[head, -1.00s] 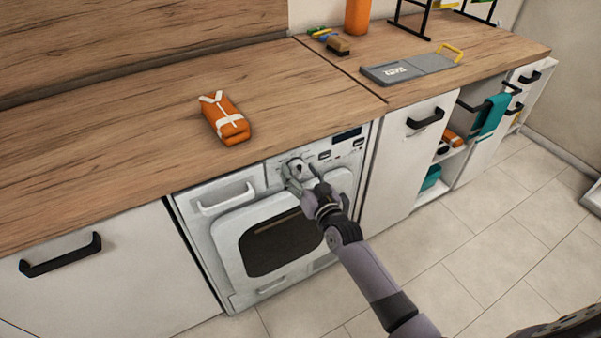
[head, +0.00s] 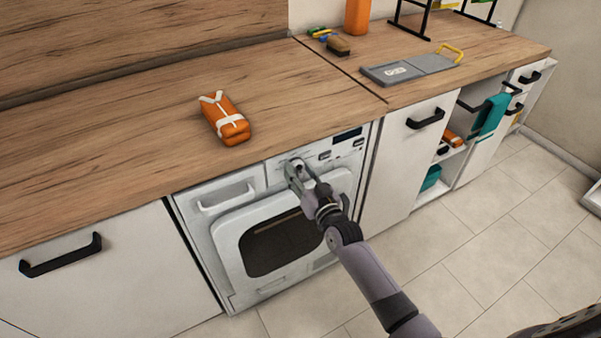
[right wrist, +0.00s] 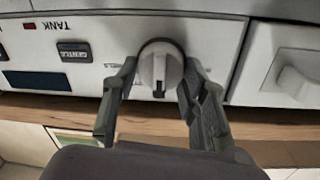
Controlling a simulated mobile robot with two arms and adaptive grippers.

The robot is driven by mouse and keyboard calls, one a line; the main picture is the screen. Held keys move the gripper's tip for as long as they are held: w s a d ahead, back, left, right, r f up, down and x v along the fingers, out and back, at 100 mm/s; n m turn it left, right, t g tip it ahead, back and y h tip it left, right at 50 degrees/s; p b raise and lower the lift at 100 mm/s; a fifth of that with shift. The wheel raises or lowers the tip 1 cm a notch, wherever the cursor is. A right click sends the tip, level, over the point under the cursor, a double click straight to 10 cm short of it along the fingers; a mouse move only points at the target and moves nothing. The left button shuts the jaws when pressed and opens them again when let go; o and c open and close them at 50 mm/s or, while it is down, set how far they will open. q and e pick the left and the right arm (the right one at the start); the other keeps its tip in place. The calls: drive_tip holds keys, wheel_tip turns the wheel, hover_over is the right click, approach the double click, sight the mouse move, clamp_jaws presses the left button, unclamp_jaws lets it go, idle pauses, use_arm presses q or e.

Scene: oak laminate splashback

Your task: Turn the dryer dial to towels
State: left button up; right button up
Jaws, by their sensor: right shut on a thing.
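The white dryer (head: 228,245) stands under the wooden counter, its door closed. Its round dial (head: 297,162) is on the upper control panel. In the right wrist view, which is upside down, the dial (right wrist: 161,64) has a raised grip bar and a dark mark at the end facing the counter. My right gripper (head: 294,172) is at the panel, with one finger on each side of the dial, shut on it. In the wrist view the right gripper (right wrist: 159,74) frames the dial. The labels around the dial are too small or hidden to read. My left gripper is out of view.
The panel has buttons (right wrist: 74,52) and a dark display (head: 347,135) beside the dial. A detergent drawer (head: 226,197) is at its left. An orange strapped bundle (head: 225,119) lies on the counter (head: 120,150) above. The tiled floor (head: 480,245) in front is clear.

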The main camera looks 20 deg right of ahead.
drive_tip(key=shift+m, duration=0.3)
drive_tip(key=m, duration=0.3)
drive_tip(key=shift+r+p, duration=0.1)
drive_tip(key=shift+p, duration=0.3)
drive_tip(key=m, duration=0.3)
drive_tip(key=shift+d, duration=0.15)
drive_tip(key=m, duration=0.4)
drive_tip(key=shift+m+g, duration=0.3)
drive_tip(key=shift+m, duration=0.1)
drive_tip(key=shift+d+f+m+y+b, duration=0.15)
drive_tip(key=shift+m+y+b, duration=0.25)
drive_tip(key=shift+m, duration=1.5)
drive_tip(key=o, duration=1.2)
drive_tip(key=shift+c, duration=0.2)
